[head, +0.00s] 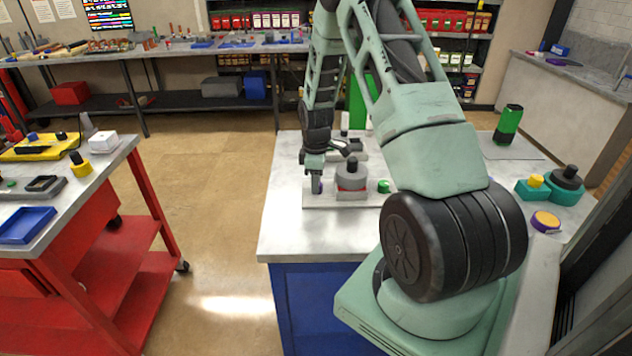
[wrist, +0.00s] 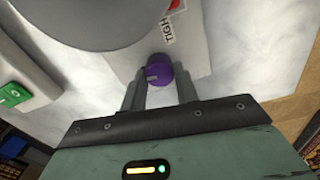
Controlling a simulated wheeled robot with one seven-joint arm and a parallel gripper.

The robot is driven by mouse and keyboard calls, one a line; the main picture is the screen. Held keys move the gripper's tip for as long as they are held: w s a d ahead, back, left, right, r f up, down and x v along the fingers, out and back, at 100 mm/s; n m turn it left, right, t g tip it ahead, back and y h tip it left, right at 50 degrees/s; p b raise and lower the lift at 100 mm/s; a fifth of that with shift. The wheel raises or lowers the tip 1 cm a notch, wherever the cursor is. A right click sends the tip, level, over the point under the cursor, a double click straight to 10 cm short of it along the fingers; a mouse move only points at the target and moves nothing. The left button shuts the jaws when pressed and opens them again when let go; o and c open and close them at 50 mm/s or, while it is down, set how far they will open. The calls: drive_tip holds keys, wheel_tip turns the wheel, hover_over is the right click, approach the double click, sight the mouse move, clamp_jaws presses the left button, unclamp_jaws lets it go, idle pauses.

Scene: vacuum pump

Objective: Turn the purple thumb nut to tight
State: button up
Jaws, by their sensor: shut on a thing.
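The purple thumb nut (wrist: 159,70) sits near the middle of the wrist view, between the two fingers of my gripper (wrist: 160,88). My gripper is shut on it. A white label with a red mark and the letters "TIGH" (wrist: 168,27) lies just beyond the nut on the pale base plate (wrist: 197,62). In the head view, my gripper (head: 316,188) points down at the left end of the pump's base plate (head: 345,203), and a bit of the purple nut shows there. The grey pump body (head: 351,174) stands right beside it. The nut's marking against the label is too small to read.
A green part (head: 384,186) sits on the plate right of the pump. A black and green object (head: 508,124), a teal part with black and yellow knobs (head: 566,185) and a purple and yellow disc (head: 545,221) stand further right. The table's left front is clear.

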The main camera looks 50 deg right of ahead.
drive_tip(key=m+b, duration=0.1)
drive_tip(key=m, duration=0.6)
drive_tip(key=shift+w+d, duration=0.1)
drive_tip(key=m+b, duration=0.1)
drive_tip(key=m, duration=0.5)
drive_tip(key=shift+m, duration=0.3)
drive_tip(key=m, duration=0.4)
drive_tip(key=shift+d+r, duration=0.1)
drive_tip(key=m, duration=0.4)
drive_tip(key=shift+m, duration=0.5)
drive_tip(key=o, duration=1)
